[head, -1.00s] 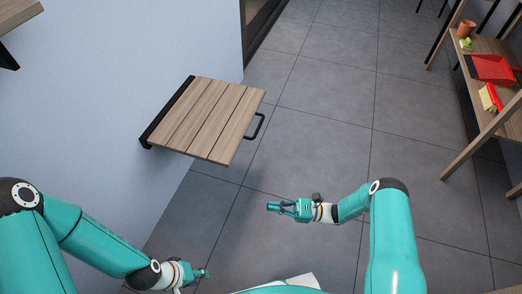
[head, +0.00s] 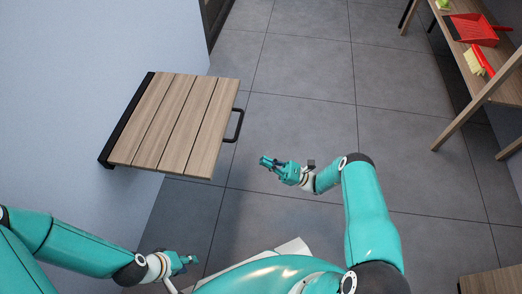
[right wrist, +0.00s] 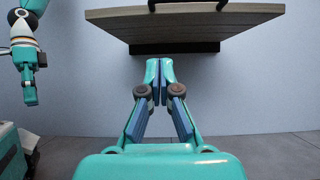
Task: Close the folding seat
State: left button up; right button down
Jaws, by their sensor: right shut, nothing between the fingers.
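The folding seat (head: 178,122) is a slatted wooden panel fixed to the wall by a black hinge bar (head: 128,118). It is folded down and sticks out from the wall, with a black handle (head: 236,126) on its outer edge. My right gripper (head: 264,160) is shut and empty, to the right of the seat and apart from the handle. In the right wrist view its fingers (right wrist: 159,72) point at the wall, below the seat's edge (right wrist: 190,28). My left gripper (head: 192,260) is low, near the bottom of the head view and apart from the seat; its jaws are too small to judge.
A wooden shelf (head: 455,125) stands at the right with a red dustpan (head: 470,28) and a brush (head: 474,64) on it. The tiled floor (head: 300,70) between the seat and the shelf is clear. The blue-grey wall (head: 70,60) is at the left.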

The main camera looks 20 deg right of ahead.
jog(key=w+a+r, duration=0.4)
jog(key=a+r, duration=0.2)
jog(key=r, duration=0.2)
jog(key=shift+r, duration=0.4)
jog(key=shift+w+a+r, duration=0.1)
